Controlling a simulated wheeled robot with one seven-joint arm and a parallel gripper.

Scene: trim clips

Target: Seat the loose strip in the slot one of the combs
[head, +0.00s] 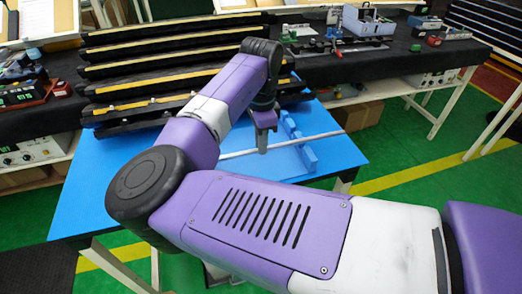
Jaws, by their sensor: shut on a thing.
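The loose strip (325,134) is a thin, pale grey bar. It lies roughly left to right above the blue table, and its left part passes behind my arm. My gripper (262,148) points down and is shut on the strip near its visible middle. A blue comb (290,126) with upright teeth stands just right of my gripper, and a toothed part of the same blue (309,157) stands nearer to me. The strip crosses between these two parts. I cannot tell whether it is in a slot or above it. Anything behind my arm is hidden.
A rack of black and yellow rails (130,70) stands on the left back of the blue table (342,158). A dark bench (385,70) with tools and small devices runs behind. The table's right side is clear. Cardboard boxes (362,115) sit below the bench.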

